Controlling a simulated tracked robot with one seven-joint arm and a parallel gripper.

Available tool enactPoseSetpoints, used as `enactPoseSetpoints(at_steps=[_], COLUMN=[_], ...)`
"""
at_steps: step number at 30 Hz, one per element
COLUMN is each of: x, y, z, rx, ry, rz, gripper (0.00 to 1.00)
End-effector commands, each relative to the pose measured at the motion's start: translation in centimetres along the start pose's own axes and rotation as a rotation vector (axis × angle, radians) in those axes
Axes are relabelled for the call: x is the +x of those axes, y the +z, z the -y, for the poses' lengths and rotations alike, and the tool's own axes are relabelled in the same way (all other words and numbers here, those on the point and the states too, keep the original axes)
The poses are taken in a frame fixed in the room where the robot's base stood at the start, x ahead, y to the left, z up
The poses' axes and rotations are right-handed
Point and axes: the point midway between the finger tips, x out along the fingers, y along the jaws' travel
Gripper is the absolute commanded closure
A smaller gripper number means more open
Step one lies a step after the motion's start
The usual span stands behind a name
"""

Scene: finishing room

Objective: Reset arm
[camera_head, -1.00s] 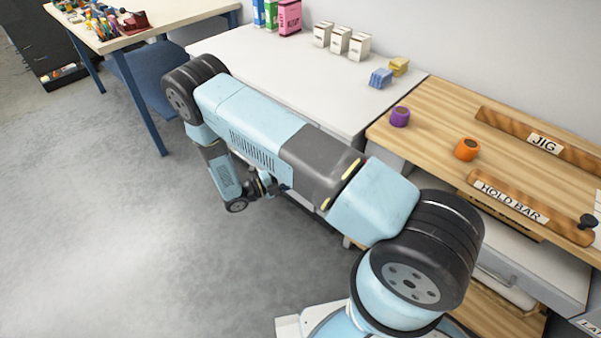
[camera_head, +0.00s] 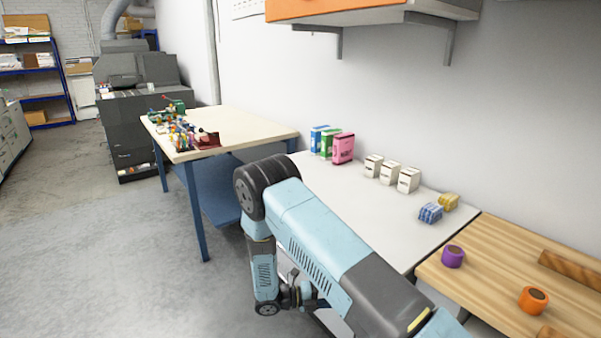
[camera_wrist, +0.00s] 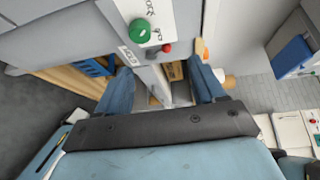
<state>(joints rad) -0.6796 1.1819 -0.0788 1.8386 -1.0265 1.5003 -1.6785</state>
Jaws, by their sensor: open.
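My gripper shows in the wrist view (camera_wrist: 165,92), with its two blue fingers spread apart and nothing between them. Beyond the fingers is a pale cabinet front with a green round button (camera_wrist: 140,31) and a small red knob (camera_wrist: 167,48). In the head view my blue and dark grey arm is folded, its elbow near the front edge of the white table (camera_head: 345,200). Its forearm hangs down over the floor in front of that table. The gripper's fingertips are hidden behind the arm in the head view.
The white table bears several boxes, including a pink box (camera_head: 343,148), and a blue sponge-like block (camera_head: 431,213). A wooden bench (camera_head: 500,270) at right holds a purple roll (camera_head: 452,256) and an orange roll (camera_head: 533,299). A cluttered table (camera_head: 250,128) stands behind left. Floor at left is clear.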

Motion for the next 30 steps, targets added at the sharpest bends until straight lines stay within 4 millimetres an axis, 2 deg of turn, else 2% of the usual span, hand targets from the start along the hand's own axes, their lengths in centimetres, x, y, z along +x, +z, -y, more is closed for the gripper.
enactPoseSetpoints(at_steps=[1, 3, 14, 23, 30], x=[0.2, 0.5, 2.2, 3.8, 5.0], y=[0.2, 0.4, 0.1, -1.4, -3.3], z=[1.7, 3.5, 12.8, 20.1, 25.4], rx=[0.053, 0.126, 0.502, 0.819, 1.072], ry=[0.027, 0.063, 0.217, 0.316, 0.379], rz=[-0.031, -0.074, -0.299, -0.504, -0.678], gripper=[0.31, 0.31, 0.31, 0.31, 0.31])
